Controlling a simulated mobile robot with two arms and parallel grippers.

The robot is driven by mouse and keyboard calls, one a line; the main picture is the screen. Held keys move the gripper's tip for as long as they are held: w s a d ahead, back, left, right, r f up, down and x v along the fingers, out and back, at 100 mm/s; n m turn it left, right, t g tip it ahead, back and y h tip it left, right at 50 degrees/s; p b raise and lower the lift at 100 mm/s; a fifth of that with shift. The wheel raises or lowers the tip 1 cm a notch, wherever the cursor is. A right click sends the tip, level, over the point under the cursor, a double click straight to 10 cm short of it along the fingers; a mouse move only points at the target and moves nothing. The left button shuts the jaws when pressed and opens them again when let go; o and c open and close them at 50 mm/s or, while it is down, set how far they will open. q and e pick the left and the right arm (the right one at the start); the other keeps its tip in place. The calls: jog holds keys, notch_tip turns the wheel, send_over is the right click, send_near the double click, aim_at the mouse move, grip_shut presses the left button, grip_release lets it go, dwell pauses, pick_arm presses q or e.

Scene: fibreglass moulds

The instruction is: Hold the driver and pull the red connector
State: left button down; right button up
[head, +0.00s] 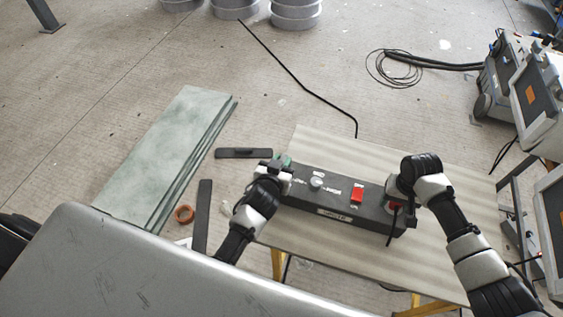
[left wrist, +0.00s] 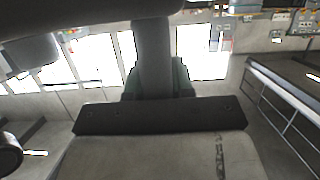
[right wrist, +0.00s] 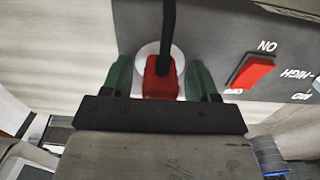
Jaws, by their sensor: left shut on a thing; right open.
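The driver (head: 331,212) is a long dark grey box with a knob, white lettering and a red switch (head: 357,192), lying on the board-topped table. My left gripper (head: 283,164) is shut on the driver's left end; in the left wrist view a dark grey part (left wrist: 153,60) stands between its green fingers. The red connector (right wrist: 160,78) sits in a round pale socket at the driver's right end, a black cable running from it. My right gripper (right wrist: 160,85) is open, its green fingers on either side of the connector. In the head view the right hand partly hides the connector.
The table (head: 450,225) has free room behind and right of the driver. Greenish sheets (head: 165,150) are stacked at left, near dark flat bars (head: 243,153) and an orange ring (head: 184,214). Grey machines (head: 540,95) stand at right. A black cable (head: 300,80) crosses the floor.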

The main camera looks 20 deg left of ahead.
jog(key=shift+c, duration=0.4)
grip_shut()
jog(key=shift+r, duration=0.15)
jog(key=shift+r, duration=2.85)
jog(key=shift+r, duration=0.15)
jog(key=shift+r, duration=2.4)
